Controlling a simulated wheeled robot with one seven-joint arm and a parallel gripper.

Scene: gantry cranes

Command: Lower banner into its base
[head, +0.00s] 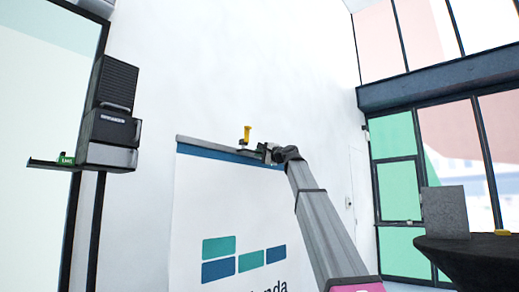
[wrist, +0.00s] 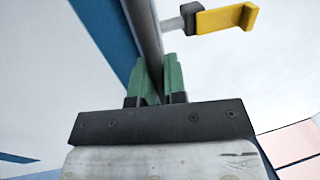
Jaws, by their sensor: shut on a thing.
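The banner (head: 215,205) is a white sheet with a blue top strip and teal and blue blocks. It hangs up from below the frame in the head view, topped by a grey rail (head: 205,145). My gripper (head: 268,152) is at the right part of this rail. In the wrist view its green fingers (wrist: 157,85) are shut on the grey rail (wrist: 145,35), one on each side. A yellow hook-shaped piece (head: 247,133) stands up from the rail beside my gripper; it also shows in the wrist view (wrist: 228,19). The banner's lower edge and its base are out of view.
A dark speaker stack (head: 110,112) with a small shelf (head: 60,165) stands at the left. A round table with a black cloth (head: 480,255) at the lower right bears a grey panel (head: 445,212). A white wall is behind the banner.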

